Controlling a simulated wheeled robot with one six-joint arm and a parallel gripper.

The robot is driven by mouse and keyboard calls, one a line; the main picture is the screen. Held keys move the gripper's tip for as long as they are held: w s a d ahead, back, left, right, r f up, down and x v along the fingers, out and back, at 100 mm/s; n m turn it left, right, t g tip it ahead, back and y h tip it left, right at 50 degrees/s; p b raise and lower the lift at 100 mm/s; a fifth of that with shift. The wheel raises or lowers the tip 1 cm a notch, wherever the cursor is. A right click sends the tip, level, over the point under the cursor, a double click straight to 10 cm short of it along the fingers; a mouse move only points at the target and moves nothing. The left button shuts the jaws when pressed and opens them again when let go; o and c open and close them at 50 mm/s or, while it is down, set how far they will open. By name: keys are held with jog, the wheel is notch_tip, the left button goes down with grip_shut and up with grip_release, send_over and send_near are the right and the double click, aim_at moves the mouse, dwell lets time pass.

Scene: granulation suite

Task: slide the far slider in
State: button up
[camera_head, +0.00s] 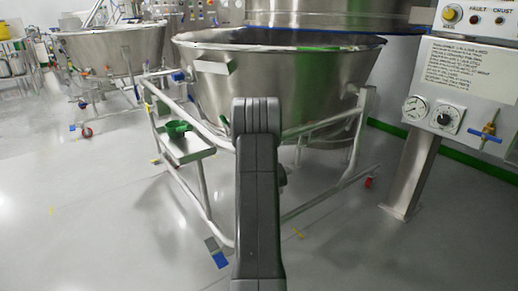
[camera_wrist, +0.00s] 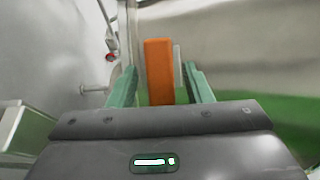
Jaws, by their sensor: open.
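An orange upright block (camera_wrist: 159,68), which may be the far slider's handle, stands between the two green fingers of my gripper (camera_wrist: 160,78) in the wrist view. The fingers are open, one on each side of the block, with a gap showing on the left. A thin grey plate (camera_wrist: 177,66) shows just right of the block. I cannot tell whether either finger touches anything. In the head view my own arm stands in the middle, and neither my gripper nor the orange block can be made out.
A large steel bowl (camera_head: 285,85) on a wheeled tube frame (camera_head: 340,188) stands ahead. A green item lies on its side shelf (camera_head: 190,149). A control panel (camera_head: 463,85) on a post stands right. Another bowl (camera_head: 110,50) is at back left. The left floor is open.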

jog(key=shift+x, duration=1.15)
